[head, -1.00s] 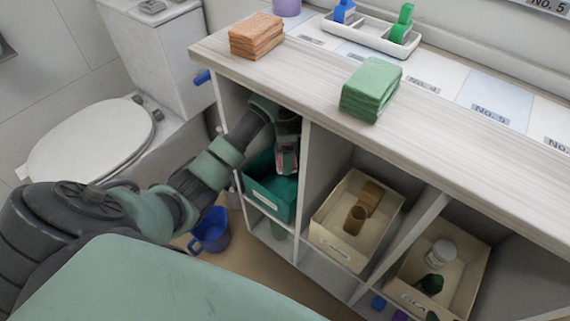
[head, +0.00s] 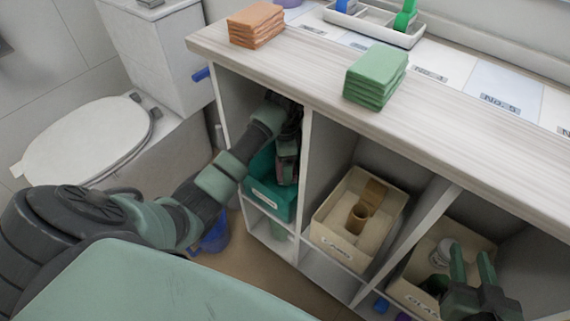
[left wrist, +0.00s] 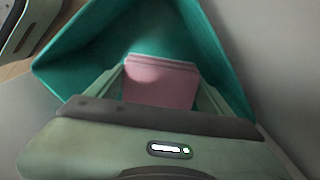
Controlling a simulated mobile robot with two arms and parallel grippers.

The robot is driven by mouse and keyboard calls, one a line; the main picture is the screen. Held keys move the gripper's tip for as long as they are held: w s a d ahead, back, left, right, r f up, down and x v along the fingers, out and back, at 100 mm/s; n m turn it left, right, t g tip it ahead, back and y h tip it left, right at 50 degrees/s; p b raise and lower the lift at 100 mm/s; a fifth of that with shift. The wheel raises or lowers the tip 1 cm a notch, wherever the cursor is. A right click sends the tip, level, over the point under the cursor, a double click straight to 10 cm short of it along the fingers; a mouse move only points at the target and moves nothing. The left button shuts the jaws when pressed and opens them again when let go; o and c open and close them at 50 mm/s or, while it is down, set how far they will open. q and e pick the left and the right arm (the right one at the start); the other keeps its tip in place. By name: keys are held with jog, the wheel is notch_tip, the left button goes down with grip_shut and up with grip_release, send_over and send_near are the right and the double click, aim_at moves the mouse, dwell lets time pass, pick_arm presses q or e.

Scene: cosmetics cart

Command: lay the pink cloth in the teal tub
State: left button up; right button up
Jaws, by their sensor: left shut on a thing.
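The teal tub (head: 271,199) sits in the left compartment of the cart, under the top. The left wrist view looks into the tub's inside (left wrist: 82,52). The folded pink cloth (left wrist: 160,82) is pinched between the fingers of my left gripper (left wrist: 162,75), with the tub's walls around it in that view. In the head view my left gripper (head: 286,165) reaches into the compartment over the tub; the cloth is mostly hidden there. I cannot tell whether the cloth touches the tub's floor. My right gripper (head: 471,252) is open and empty, at the lower right.
Cream bins stand in the middle (head: 335,242) and right (head: 412,290) compartments; my right gripper is over the right one. Upright dividers flank the left compartment. Orange (head: 256,27) and green (head: 375,78) cloth stacks lie on top. A blue bucket (head: 212,238) is on the floor.

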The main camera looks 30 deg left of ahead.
pick_arm(q)
jog(key=shift+f, duration=0.55)
jog(key=o, duration=1.1)
jog(key=shift+r, duration=0.1)
jog(key=shift+r, duration=0.3)
notch_tip(320, 180, up, 8)
jog(key=shift+f+p, duration=0.2)
jog(key=shift+p, duration=1.05)
jog(key=shift+r, duration=0.15)
pick_arm(e)
jog(key=s+d+f+g+h, duration=0.1)
jog(key=s+d+f+g, duration=0.2)
jog(key=s+f+g, duration=0.3)
notch_tip(320, 180, down, 3)
jog(key=s, duration=0.3)
jog(key=shift+d+g+h, duration=0.3)
jog(key=shift+h, duration=0.1)
